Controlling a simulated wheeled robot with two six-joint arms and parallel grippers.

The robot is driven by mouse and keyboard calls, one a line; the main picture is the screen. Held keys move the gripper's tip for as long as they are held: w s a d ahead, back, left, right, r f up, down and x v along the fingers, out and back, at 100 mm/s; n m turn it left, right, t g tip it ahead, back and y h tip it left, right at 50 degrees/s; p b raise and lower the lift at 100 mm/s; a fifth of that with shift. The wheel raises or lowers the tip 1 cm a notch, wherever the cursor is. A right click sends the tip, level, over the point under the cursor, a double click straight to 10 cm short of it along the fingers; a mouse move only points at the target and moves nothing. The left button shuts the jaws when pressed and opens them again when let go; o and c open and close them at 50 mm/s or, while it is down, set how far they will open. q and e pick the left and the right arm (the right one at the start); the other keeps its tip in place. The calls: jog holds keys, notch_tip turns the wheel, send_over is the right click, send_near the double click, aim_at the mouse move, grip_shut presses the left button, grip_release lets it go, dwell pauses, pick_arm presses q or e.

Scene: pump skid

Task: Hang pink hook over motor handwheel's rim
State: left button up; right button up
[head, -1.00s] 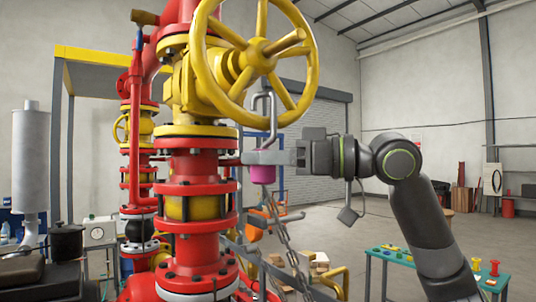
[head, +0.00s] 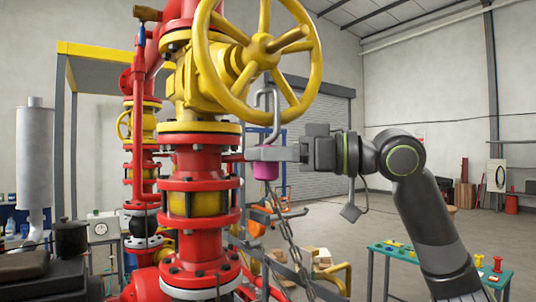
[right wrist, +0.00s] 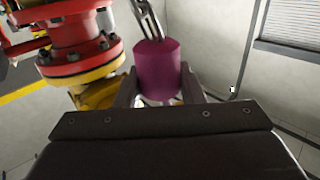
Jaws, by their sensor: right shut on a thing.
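A yellow handwheel (head: 318,62) with spokes and a hub stands on the yellow valve at the top of the red pipe stack. My right gripper (head: 268,154) is shut on the pink hook (head: 266,171). The hook has a pink body, a grey metal crook rising above it and a chain hanging below. The crook's top is at the lower part of the wheel in the picture; I cannot tell whether it touches the rim. In the right wrist view the pink body (right wrist: 158,72) sits between the fingers. My left gripper is not in view.
The red flanged pipe stack (head: 200,235) stands just left of the gripper. A teal table (head: 420,262) with small coloured parts is at the lower right. A dark pot (head: 70,238) is at the lower left. Open floor lies behind my right arm.

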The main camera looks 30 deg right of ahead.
jog(key=shift+f, duration=0.15)
jog(key=shift+f+b, duration=1.1)
jog(key=shift+f, duration=0.05)
jog(key=o, duration=1.1)
